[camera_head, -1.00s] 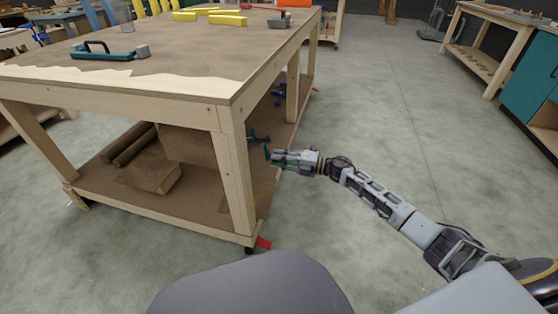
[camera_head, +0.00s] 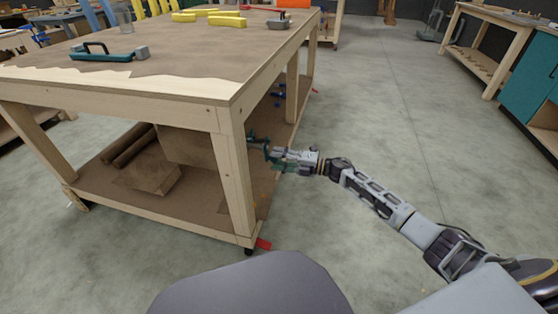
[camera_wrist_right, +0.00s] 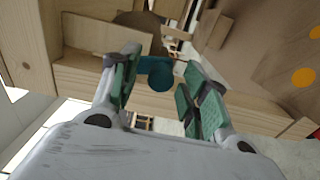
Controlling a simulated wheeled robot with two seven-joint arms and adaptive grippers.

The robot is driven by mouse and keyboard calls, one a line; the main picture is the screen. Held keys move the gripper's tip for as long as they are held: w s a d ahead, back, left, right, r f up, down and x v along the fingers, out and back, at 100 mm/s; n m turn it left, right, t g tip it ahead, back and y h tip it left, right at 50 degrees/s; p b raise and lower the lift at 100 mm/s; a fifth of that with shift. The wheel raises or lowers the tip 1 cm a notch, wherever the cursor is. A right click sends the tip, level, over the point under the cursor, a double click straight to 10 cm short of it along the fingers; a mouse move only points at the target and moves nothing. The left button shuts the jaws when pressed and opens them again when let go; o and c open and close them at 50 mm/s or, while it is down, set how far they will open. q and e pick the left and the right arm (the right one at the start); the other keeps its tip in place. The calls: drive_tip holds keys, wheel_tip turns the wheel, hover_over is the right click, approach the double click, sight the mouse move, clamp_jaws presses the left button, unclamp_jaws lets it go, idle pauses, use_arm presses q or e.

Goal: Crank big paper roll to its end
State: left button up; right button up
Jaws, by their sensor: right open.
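A teal crank (camera_head: 254,140) sticks out beside the near right leg of the workbench, under its top. In the right wrist view its rounded teal handle (camera_wrist_right: 160,76) lies between and beyond the fingers; I cannot tell whether they touch it. My right gripper (camera_head: 270,153) is open beside the crank and also fills the wrist view (camera_wrist_right: 160,85). Brown paper (camera_head: 185,146) hangs under the benchtop. A brown round shape (camera_wrist_right: 137,20) behind the crank could be the big paper roll's end; most of it is hidden. My left gripper is out of view.
The workbench leg (camera_head: 236,175) stands just left of the crank, and the lower shelf (camera_head: 200,208) runs below it. Brown rolls (camera_head: 128,145) lie on that shelf. A teal clamp-like tool (camera_head: 105,53) and yellow blocks (camera_head: 210,16) lie on top. The floor to the right is clear.

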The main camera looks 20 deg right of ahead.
drive_tip(key=shift+s+d, duration=0.1)
drive_tip(key=v, duration=1.1)
drive_tip(key=shift+s+d, duration=0.2)
drive_tip(key=shift+d, duration=0.1)
drive_tip(key=shift+s, duration=0.1)
